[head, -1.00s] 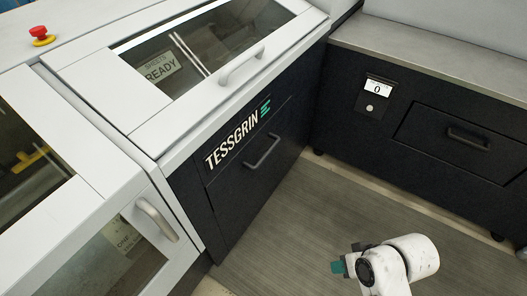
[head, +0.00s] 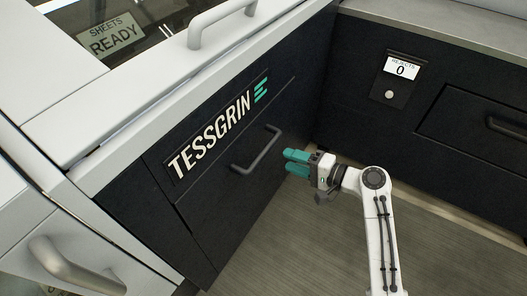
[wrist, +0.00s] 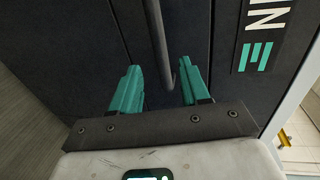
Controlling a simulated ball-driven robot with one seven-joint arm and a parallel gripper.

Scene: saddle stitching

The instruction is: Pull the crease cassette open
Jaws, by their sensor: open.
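A dark drawer front (head: 232,205), which I take for the crease cassette, sits below the TESSGRIN plate and looks flush with the machine. Its grey bar handle (head: 257,151) is at its upper part. My gripper (head: 297,163), with two teal fingers, is open and empty just right of the handle in the head view, level with its right end. In the wrist view the handle (wrist: 158,45) runs between the lines of the two open fingers of my gripper (wrist: 160,85), beyond their tips. I cannot tell the exact gap; no contact shows.
A white lid with a handle (head: 222,22) is above, by a SHEETS READY sign (head: 110,34). The right cabinet has a REJECTS display reading 0 (head: 401,68) and another drawer (head: 480,125). Floor (head: 275,250) ahead is clear.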

